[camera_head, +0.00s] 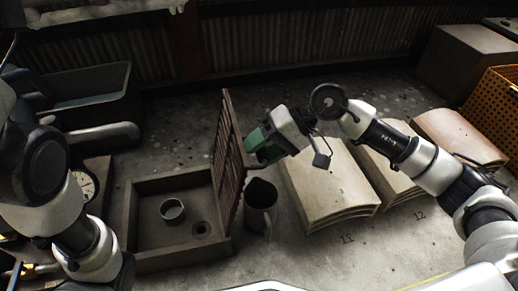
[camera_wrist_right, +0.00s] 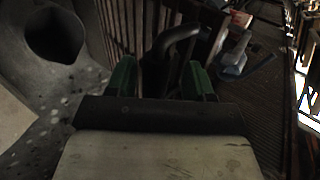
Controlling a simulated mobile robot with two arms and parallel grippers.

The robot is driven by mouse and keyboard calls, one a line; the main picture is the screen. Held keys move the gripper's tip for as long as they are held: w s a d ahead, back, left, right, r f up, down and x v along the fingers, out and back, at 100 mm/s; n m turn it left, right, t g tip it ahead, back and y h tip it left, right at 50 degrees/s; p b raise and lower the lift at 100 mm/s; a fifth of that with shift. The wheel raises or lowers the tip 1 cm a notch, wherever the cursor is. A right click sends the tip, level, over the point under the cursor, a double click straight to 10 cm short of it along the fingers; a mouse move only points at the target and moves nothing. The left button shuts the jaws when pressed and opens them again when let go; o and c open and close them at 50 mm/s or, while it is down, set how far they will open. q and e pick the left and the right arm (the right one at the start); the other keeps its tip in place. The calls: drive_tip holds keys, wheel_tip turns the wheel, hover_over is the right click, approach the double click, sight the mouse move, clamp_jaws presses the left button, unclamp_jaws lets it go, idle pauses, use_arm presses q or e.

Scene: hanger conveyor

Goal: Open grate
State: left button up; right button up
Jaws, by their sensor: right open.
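The slatted brown grate (camera_head: 228,150) stands nearly upright along the right side of a square basin (camera_head: 150,222) in the head view. My right gripper (camera_head: 254,150), with green fingers, is just right of the grate's upper part. In the right wrist view, the fingers (camera_wrist_right: 160,80) are apart, with a dark curved bar (camera_wrist_right: 175,42) in front of and between them. I cannot tell whether they touch it. My left arm is at the left; its gripper does not show.
A dark jug (camera_head: 261,194) stands right of the grate, below my right gripper. Stacks of pale curved sheets (camera_head: 328,185) lie to its right. A dark tub (camera_head: 85,95) is at the back left, and an orange perforated crate (camera_head: 496,112) at the far right.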

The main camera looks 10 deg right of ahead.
drive_tip(key=p+v, duration=0.4)
drive_tip(key=v, duration=0.6)
drive_tip(key=shift+p, duration=0.4)
